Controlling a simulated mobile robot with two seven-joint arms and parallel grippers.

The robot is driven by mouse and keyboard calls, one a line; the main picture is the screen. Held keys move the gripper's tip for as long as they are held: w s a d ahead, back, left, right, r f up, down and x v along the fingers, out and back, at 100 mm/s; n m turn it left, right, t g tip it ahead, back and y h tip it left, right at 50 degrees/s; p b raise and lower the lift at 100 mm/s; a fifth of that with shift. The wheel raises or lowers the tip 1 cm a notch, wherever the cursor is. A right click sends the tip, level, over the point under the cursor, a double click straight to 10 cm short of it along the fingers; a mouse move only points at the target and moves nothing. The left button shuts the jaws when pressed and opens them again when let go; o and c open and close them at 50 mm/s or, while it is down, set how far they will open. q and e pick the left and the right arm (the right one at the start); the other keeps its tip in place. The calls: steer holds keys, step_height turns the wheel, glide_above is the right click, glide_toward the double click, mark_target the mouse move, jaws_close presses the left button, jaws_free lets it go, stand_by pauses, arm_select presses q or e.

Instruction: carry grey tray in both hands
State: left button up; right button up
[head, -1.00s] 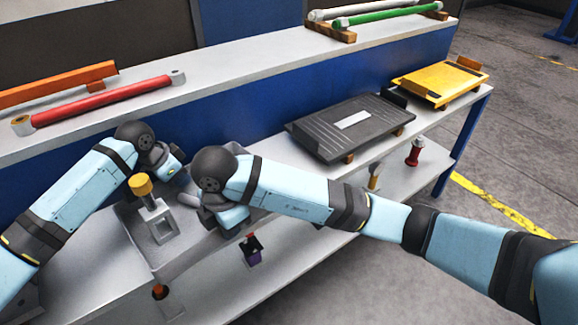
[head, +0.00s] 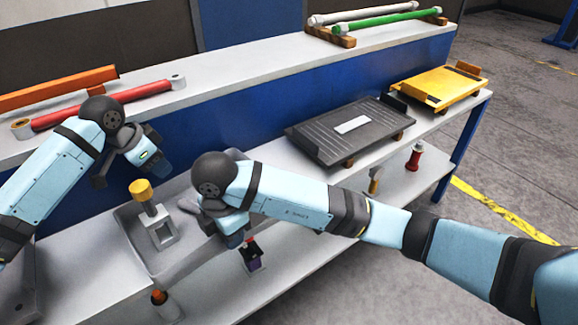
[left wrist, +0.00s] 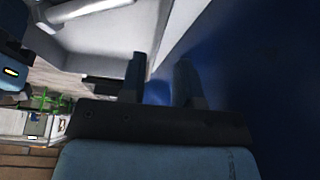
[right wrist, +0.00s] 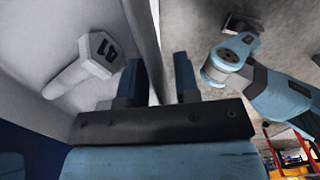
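The grey tray (head: 188,262) sits on the bench at the left in the head view, holding a metal casting with a yellow knob (head: 142,190). Its inside also shows in the right wrist view (right wrist: 30,60), with a pale hexagonal-headed piece (right wrist: 95,55) lying in it. My left gripper (head: 163,163) is open and empty above the tray's far side, near the blue back panel. My right arm hides part of the tray.
A dark ribbed plate (head: 345,145) and a yellow plate (head: 435,82) lie further right on the bench. A red bar (head: 105,103) and a green bar (head: 385,15) rest on the upper shelf. Several small parts, including a red one (head: 414,155), stand on the lower shelf.

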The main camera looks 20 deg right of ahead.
arm_select(q)
steer(key=v, duration=0.3)
steer(key=shift+r, duration=0.1)
arm_select(e)
steer(key=shift+r, duration=0.25)
step_height(320, 180, up, 12)
steer(key=shift+f, duration=0.25)
